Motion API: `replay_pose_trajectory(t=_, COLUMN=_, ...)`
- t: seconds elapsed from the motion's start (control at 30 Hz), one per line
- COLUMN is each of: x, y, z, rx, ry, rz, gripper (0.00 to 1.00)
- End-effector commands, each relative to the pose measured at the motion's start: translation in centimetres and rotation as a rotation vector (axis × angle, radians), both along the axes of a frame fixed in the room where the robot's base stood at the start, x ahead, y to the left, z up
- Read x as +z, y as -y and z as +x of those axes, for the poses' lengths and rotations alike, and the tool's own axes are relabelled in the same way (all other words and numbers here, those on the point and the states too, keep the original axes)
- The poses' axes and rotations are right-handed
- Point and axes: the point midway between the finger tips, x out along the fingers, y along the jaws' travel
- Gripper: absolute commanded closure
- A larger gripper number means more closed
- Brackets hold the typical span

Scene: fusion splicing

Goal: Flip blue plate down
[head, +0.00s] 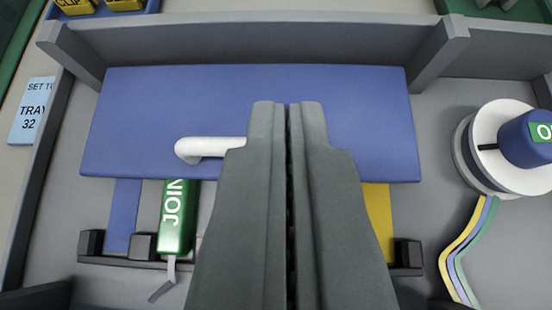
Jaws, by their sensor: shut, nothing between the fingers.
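The blue plate (340,100) is a wide flat panel across the middle of the head view, in front of the grey back wall. A white handle (205,149) lies across its lower part; its right end is hidden behind my gripper. My gripper (287,106) is shut and empty, with its fingertips over the middle of the plate in the picture. I cannot tell whether the fingertips touch the plate. The plate's tilt is hard to judge from this view.
Below the plate are a green block marked JOIN (176,220), a blue strip (124,215), a yellow strip (379,220) and a black rail (405,257). A white spool (510,165) and coloured strands (468,250) are at right. A TRAY 32 label (33,112) is at left.

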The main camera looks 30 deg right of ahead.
Motion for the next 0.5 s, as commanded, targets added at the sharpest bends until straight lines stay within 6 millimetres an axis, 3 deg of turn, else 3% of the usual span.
replay_pose_trajectory(t=0.5, x=-0.8, y=-3.8, z=-5.3, rx=-0.001, ry=0.002, rz=0.000, gripper=1.00)
